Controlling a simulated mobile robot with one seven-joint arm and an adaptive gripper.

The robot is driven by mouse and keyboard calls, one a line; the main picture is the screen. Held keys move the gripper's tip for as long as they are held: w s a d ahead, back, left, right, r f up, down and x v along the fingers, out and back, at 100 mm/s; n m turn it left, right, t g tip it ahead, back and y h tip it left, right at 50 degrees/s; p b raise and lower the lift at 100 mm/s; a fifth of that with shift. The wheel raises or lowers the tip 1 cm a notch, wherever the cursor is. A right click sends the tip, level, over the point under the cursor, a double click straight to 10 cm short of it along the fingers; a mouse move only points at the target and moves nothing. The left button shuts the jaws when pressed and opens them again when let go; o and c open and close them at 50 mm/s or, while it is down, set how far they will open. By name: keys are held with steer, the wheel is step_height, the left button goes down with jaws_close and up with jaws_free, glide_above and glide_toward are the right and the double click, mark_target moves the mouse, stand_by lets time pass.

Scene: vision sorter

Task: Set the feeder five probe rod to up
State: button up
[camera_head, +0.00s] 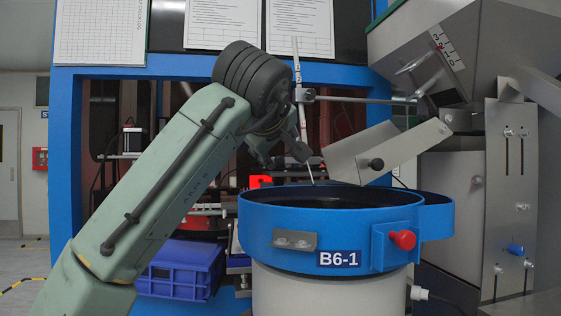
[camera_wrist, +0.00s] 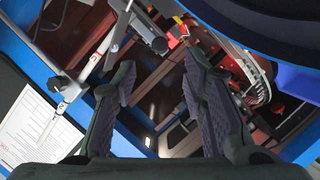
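A thin upright probe rod (camera_head: 297,70) with dark marks passes a small clamp and points down towards the blue bowl feeder (camera_head: 285,225), whose label reads B6-1. My gripper (camera_head: 298,146) is beside the rod, above the bowl; its fingertips are small here, and I cannot tell whether they touch the rod. In the wrist view, my gripper (camera_wrist: 158,72) has its two dark fingers spread, with nothing held between them. A light rod with a clamp, seemingly the probe rod (camera_wrist: 101,50), shows left of the fingers, outside the gap.
A horizontal bar (camera_head: 355,99) runs right from the clamp. A metal chute (camera_head: 360,153) slopes over the bowl's right side, below the large hopper (camera_head: 440,45). A red knob (camera_head: 402,240) juts from the bowl. A blue crate (camera_head: 178,268) stands behind my arm.

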mark_target(278, 158)
steer(key=p+x, duration=0.2)
steer(key=x, duration=0.8)
steer(key=shift+p, duration=0.4)
jaws_close()
